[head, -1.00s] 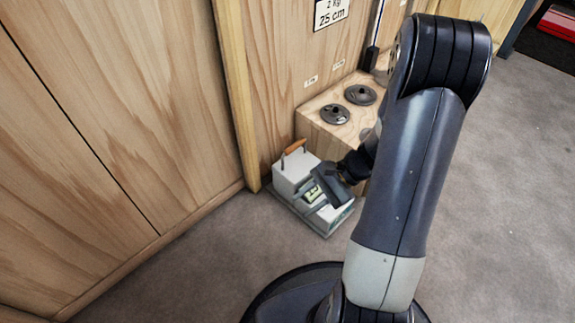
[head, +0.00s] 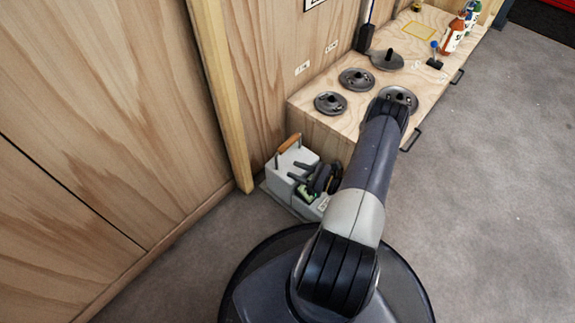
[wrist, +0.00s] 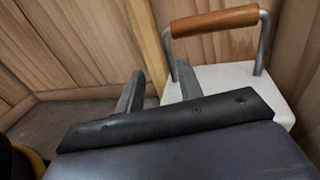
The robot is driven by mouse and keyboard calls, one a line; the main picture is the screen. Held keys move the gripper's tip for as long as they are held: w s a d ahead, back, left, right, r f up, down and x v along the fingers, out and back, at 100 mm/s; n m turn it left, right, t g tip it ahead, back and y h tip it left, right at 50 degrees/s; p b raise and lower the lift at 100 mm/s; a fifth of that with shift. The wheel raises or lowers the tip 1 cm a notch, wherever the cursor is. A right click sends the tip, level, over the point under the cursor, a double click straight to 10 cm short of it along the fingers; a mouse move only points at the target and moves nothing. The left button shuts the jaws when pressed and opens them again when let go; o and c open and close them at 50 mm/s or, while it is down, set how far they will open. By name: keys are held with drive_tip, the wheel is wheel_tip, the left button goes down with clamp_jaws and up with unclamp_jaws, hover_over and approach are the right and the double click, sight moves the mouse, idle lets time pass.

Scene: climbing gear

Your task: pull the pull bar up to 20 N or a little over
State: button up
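The pull bar (head: 289,143) is a brown wooden grip on two metal posts. It stands on top of a pale box (head: 285,168) low by the wooden wall, with a small greenish display (head: 306,193) on its lower part. In the wrist view the pull bar (wrist: 215,20) is at the upper right, beyond my fingers. My gripper (head: 294,171) is over the box, its two fingers apart and pointing toward the bar's side. In the wrist view my gripper (wrist: 160,85) is open and empty, clear of the bar. The display's reading is too small to tell.
A wooden bench (head: 310,115) stands right behind the box, with round dark weights (head: 357,79) and bottles (head: 452,36) on it. A wooden post (head: 222,95) rises beside the box. Grey floor (head: 490,190) is open to the right.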

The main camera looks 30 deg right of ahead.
sight(277, 155)
drive_tip(key=shift+w+d+f+m+t+h, duration=0.15)
drive_tip(key=shift+f+m, duration=0.05)
drive_tip(key=shift+f, duration=0.2)
drive_tip(key=shift+w+d+f+m+t+h, duration=0.1)
drive_tip(key=shift+w+f+m+t+h, duration=0.1)
drive_tip(key=shift+f, duration=0.15)
drive_tip(key=shift+w+a, duration=0.1)
drive_tip(key=shift+w, duration=0.05)
drive_tip(key=b+x, duration=0.3)
drive_tip(key=x, duration=0.7)
drive_tip(key=shift+w, duration=0.1)
clamp_jaws()
drive_tip(key=shift+a+r+p, duration=0.1)
drive_tip(key=shift+r+p, duration=1.25)
drive_tip(key=shift+r, duration=1)
idle(0.3)
drive_tip(key=shift+f, duration=0.15)
